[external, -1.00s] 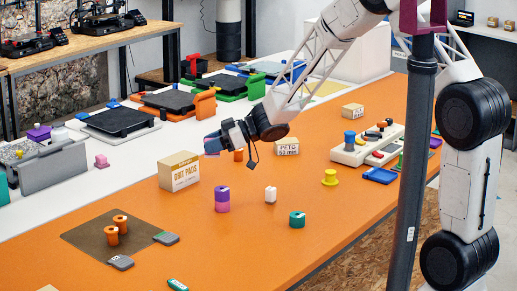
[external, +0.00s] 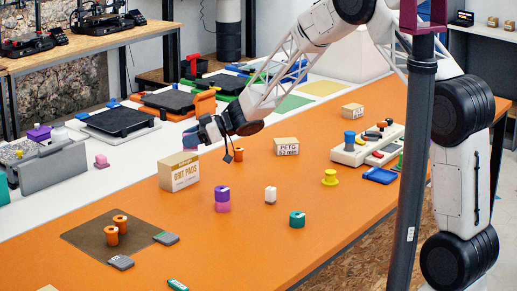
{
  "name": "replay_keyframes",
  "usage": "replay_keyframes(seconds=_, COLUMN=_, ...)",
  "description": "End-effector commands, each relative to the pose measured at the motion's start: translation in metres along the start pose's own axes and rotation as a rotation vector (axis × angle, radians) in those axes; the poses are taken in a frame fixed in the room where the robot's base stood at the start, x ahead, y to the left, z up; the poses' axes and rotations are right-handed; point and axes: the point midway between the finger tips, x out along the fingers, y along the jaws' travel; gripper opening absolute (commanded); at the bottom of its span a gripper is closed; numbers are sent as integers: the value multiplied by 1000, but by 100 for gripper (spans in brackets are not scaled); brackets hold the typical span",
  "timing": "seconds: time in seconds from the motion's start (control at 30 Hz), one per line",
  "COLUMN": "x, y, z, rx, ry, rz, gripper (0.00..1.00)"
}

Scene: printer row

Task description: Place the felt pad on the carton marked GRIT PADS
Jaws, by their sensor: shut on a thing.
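The carton marked GRIT PADS (external: 179,172) stands upright on the orange table, left of centre, with its label facing the front right. My gripper (external: 190,138) is above the carton and a little to the right of its top's middle in the picture, pointing left. A gap shows between the fingers and the carton top.
An orange spool (external: 238,154) and a PETG carton (external: 287,146) stand right of my gripper. A brown mat (external: 85,238) holds orange spools.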

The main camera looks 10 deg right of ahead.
Motion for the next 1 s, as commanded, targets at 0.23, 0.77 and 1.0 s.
replay_keyframes(seconds=0.23, x=24, y=27, z=-4, rx=0, ry=0, rz=-1, gripper=12)
replay_keyframes(seconds=0.77, x=36, y=42, z=-7, rx=0, ry=0, rz=0, gripper=12)
replay_keyframes(seconds=1.0, x=41, y=47, z=-7, rx=1, ry=0, rz=-1, gripper=12)
